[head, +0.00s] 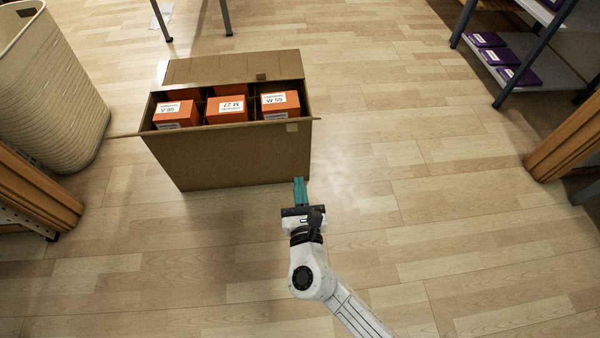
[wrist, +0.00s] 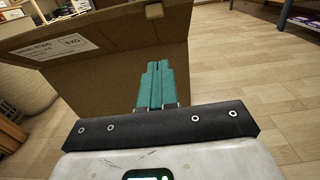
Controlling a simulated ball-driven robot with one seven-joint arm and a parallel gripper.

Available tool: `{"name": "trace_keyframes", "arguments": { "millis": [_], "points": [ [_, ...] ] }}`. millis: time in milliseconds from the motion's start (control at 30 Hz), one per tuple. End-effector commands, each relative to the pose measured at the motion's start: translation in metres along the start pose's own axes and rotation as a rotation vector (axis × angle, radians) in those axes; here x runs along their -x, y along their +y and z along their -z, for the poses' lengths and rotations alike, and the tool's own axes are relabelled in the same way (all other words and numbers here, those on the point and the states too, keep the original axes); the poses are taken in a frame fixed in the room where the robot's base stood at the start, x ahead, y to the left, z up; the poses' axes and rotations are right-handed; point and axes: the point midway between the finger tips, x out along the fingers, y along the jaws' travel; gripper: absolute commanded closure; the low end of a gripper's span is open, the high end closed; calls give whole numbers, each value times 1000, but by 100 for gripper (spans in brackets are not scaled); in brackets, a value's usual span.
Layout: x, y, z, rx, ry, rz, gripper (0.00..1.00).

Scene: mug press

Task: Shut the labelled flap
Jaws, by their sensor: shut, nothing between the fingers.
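An open cardboard box (head: 230,160) stands on the floor, left of centre in the head view. Its far flap (head: 225,68) is folded up and back, with a small piece of tape on it. The side flaps show only as thin edges. Contact is unclear.
Several orange cartons (head: 227,109) fill the box. A woven basket (head: 50,95) stands at the left. A shelf with purple boxes (head: 520,77) is at the upper right. Wooden furniture (head: 570,140) edges both sides. The floor right of the box is clear.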

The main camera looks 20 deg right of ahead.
Motion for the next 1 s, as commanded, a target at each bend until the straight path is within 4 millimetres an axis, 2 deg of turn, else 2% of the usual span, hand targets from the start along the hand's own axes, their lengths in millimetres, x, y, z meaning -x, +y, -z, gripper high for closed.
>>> {"name": "trace_keyframes", "arguments": {
  "millis": [367, 433, 533, 700, 1000],
  "points": [
    [-75, -1, 2, -5, -3, 4, 100],
    [-86, -1, -3, -5, -4, 3, 100],
    [-95, -1, -16, -5, -4, 2, 100],
    [-106, -1, -26, -5, -2, 2, 100],
    [-109, -1, -29, -4, -1, 2, 100]
  ]
}}
